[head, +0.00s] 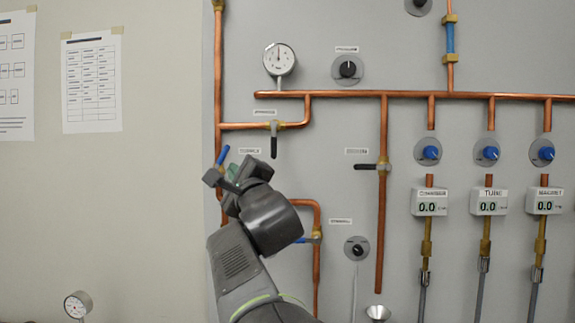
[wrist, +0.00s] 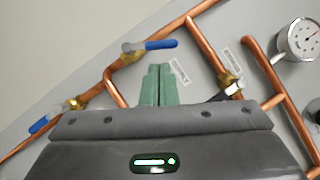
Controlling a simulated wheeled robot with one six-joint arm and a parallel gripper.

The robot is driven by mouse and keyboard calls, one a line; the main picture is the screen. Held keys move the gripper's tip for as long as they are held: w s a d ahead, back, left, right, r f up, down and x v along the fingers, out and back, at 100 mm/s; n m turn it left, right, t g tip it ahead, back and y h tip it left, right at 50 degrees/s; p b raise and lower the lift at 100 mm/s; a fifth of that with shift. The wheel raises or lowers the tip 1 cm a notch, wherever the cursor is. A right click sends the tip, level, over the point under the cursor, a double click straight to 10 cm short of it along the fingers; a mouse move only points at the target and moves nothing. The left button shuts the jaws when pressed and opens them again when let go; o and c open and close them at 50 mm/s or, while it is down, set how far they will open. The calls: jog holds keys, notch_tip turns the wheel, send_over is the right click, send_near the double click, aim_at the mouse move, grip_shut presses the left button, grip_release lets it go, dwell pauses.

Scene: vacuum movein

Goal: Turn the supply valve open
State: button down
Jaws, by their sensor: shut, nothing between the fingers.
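A valve with a blue lever (head: 222,156), with a small label beside it too small to read, sits on the left vertical copper pipe. I take it for the supply valve. The lever slants up and right, at an angle to the pipe. In the wrist view the blue lever (wrist: 161,44) lies just beyond the fingertips, and its silver hub is at its left end. My gripper (head: 233,172) is in front of the valve and hides part of its body. In the wrist view the green fingers (wrist: 159,68) are shut together, empty, with no clear contact with the lever.
A black-lever valve (head: 274,140) is close on the right, and another (head: 372,166) is further right. A lower blue-lever valve (head: 306,240) sits behind my arm's right side. A gauge (head: 279,59) stands above. Wall area left of the pipe is clear apart from posted sheets (head: 92,84).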

aim_at(223, 156)
jog(key=x, duration=0.7)
jog(key=shift+w+a+b, duration=0.1)
jog(key=shift+w+b, duration=0.05)
jog(key=shift+b, duration=0.15)
jog(key=shift+r+p, duration=0.35)
jog(key=shift+p, duration=0.7)
jog(key=shift+f+n+g+p, duration=0.1)
jog(key=shift+n+g+p, duration=0.2)
jog(key=shift+n+p, duration=0.1)
jog(key=shift+a+p, duration=0.15)
jog(key=shift+p, duration=0.8)
jog(key=shift+a+r+n+g+p, duration=0.1)
jog(key=shift+r+n+g+p, duration=0.2)
jog(key=shift+n+p, duration=0.35)
jog(key=shift+a+r+m+p, duration=0.1)
jog(key=shift+m+p, duration=0.15)
jog(key=shift+p, duration=0.2)
jog(key=shift+a+r+p, duration=0.15)
jog(key=shift+a+p, duration=0.15)
jog(key=shift+p, duration=0.8)
jog(key=shift+a+r+p, duration=0.15)
jog(key=shift+a+p, duration=0.3)
jog(key=shift+p, duration=0.1)
jog(key=shift+a, duration=0.1)
